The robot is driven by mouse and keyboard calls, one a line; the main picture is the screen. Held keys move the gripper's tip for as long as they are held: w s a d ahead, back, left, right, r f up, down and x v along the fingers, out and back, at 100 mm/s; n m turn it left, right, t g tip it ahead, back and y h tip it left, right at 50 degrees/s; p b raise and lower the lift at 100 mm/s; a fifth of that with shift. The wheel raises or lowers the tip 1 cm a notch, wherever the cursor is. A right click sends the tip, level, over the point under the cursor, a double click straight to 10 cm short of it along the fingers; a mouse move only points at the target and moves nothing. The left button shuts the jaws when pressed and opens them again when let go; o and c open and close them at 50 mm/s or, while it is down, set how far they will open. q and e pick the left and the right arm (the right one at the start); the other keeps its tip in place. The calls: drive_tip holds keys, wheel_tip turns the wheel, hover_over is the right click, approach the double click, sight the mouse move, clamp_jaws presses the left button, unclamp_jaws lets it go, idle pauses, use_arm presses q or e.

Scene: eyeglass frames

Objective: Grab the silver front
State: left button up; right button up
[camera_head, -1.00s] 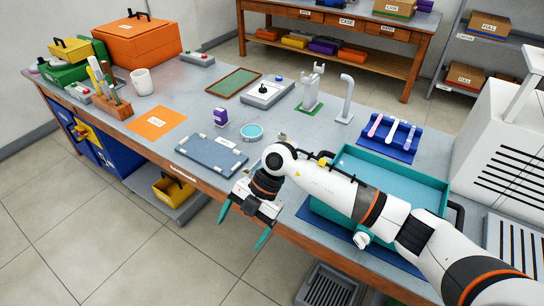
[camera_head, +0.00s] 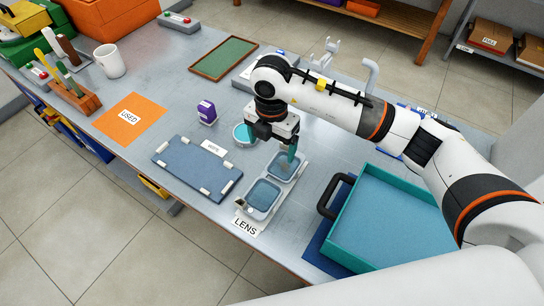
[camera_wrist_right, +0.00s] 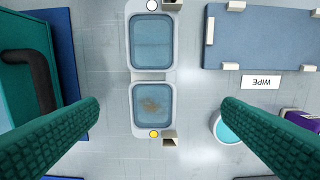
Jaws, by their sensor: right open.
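The silver front (camera_head: 247,200) is a pale grey frame with two blue lenses, lying flat on the table behind the LENS label (camera_head: 245,226). In the right wrist view the silver front (camera_wrist_right: 137,77) has a white dot at one end and a yellow dot at the other; the lens nearer the yellow dot carries a brown smudge. My right gripper (camera_head: 272,148) is open and empty above its far end. In the wrist view the teal fingers of the right gripper (camera_wrist_right: 161,106) stand apart on either side of the smudged half. My left gripper is out of view.
A blue pad (camera_head: 197,168) with a WIPE label lies left, with a small teal dish (camera_head: 240,138) and a purple bottle (camera_head: 207,112) beyond it. A teal tray (camera_head: 350,252) with a black handle stands right. An orange USED mat (camera_head: 130,118) is further left.

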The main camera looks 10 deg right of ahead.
drive_tip(key=f, duration=0.1)
drive_tip(key=p, duration=0.2)
hover_over(272, 174)
wheel_tip(272, 174, down, 6)
drive_tip(key=f, duration=0.1)
drive_tip(key=s+f+p, duration=0.1)
drive_tip(key=f, duration=0.1)
drive_tip(key=shift+s+a+f, duration=0.15)
drive_tip(key=shift+s+f, duration=0.05)
drive_tip(key=shift+f, duration=0.35)
drive_tip(key=shift+w+f, duration=0.1)
drive_tip(key=shift+f, duration=0.05)
drive_tip(key=shift+c, duration=1.4)
drive_tip(key=c, duration=0.8)
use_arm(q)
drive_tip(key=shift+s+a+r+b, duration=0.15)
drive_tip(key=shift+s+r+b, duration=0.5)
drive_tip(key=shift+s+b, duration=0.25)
use_arm(e)
drive_tip(key=shift+o, duration=0.2)
wheel_tip(272, 174, up, 10)
